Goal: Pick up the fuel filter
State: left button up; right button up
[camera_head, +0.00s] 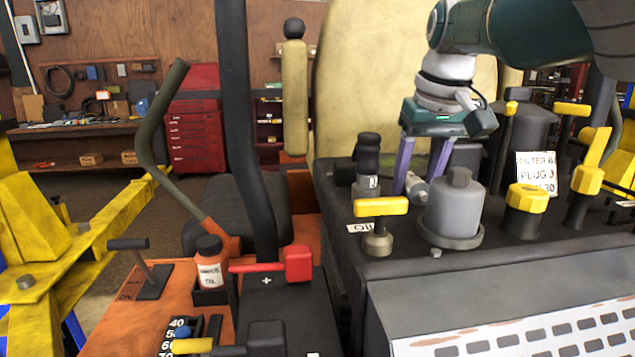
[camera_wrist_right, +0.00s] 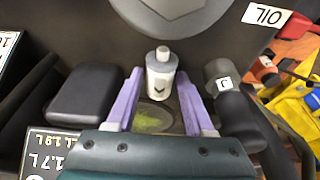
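A small grey-white canister with a narrow cap, likely the fuel filter (camera_wrist_right: 161,76), lies on the dark engine deck. It shows partly in the head view (camera_head: 416,189), behind the large grey cylinder (camera_head: 455,205). My right gripper (camera_head: 418,178) points down over it, with purple fingers spread. In the right wrist view, the canister sits between the fingertips of the right gripper (camera_wrist_right: 158,80). The fingers look apart from it, and I cannot tell whether the right one touches. My left gripper is not in view.
A black-topped post (camera_head: 368,165) and a yellow-handled oil cap (camera_head: 380,225) stand left of the right gripper. A yellow knob (camera_head: 527,200) and a white label card (camera_head: 536,173) stand to the right. A dark block (camera_wrist_right: 84,95) is close beside the fingers.

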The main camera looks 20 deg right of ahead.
grip_shut()
jog(key=shift+r, duration=0.1)
dwell(0.3)
